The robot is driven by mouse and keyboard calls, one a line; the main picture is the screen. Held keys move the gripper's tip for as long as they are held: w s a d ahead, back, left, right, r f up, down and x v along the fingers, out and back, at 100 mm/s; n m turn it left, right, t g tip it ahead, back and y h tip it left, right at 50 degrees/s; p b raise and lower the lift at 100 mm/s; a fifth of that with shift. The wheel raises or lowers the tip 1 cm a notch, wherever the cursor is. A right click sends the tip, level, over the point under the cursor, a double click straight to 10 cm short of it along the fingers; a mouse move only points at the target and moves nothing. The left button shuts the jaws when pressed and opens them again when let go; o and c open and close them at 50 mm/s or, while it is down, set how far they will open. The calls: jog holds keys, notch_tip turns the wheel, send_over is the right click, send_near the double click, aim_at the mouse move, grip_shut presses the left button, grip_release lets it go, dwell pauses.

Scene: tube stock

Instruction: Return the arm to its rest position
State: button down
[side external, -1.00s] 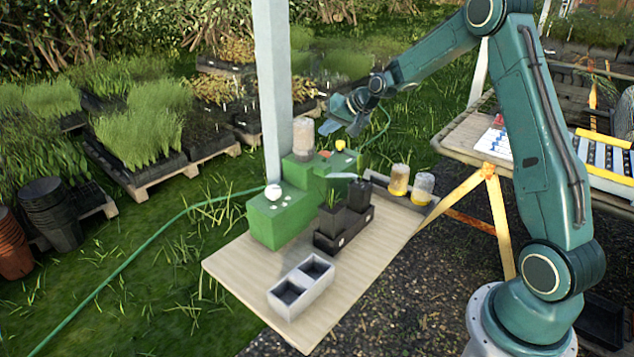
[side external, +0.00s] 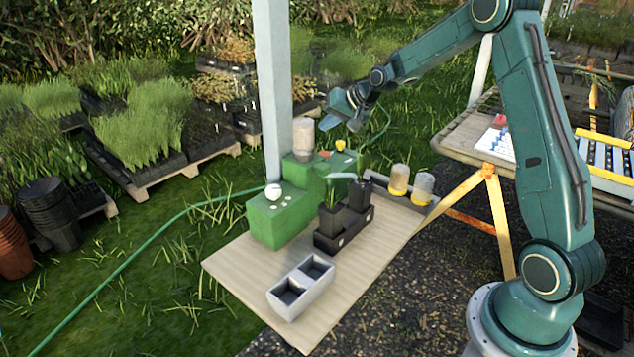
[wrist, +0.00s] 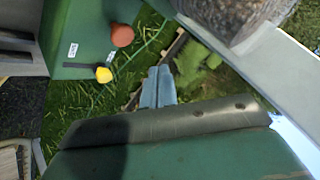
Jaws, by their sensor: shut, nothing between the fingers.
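My gripper (side external: 340,112) is in the air above and behind the green machine (side external: 278,222), at the end of my raised arm. It holds nothing. In the wrist view its blue-grey fingers (wrist: 158,87) are together, with grass behind them. The machine also shows in the wrist view (wrist: 75,22), to the left of the fingers, with a yellow knob (wrist: 104,75) and a reddish-brown round part (wrist: 122,35).
A pale post (side external: 272,85) stands close to the left of my gripper. A cloudy container (side external: 303,138) tops the machine. The wooden board (side external: 232,271) carries a grey two-compartment tray (side external: 300,290), black pots (side external: 331,219) with shoots, and two yellow-based containers (side external: 398,180).

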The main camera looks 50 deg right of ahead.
jog(key=s+a+r+n+g, duration=0.1)
jog(key=s+a+r+n, duration=0.1)
jog(key=s+a+r, duration=0.5)
jog(key=s+a+r+n+g, duration=0.1)
jog(key=s+a+r+n, duration=0.1)
jog(key=s+a+r, duration=0.45)
jog(key=s+a+f+n, duration=0.1)
jog(key=s+a+n, duration=0.1)
jog(key=s, duration=1)
jog(key=s+a+f+n+g+h, duration=0.1)
jog(key=s+a+f, duration=0.1)
jog(key=s, duration=1.1)
jog(key=shift+a+n+g, duration=0.3)
jog(key=shift+a+n, duration=0.1)
jog(key=shift+a, duration=0.5)
jog(key=c, duration=2.2)
grip_release()
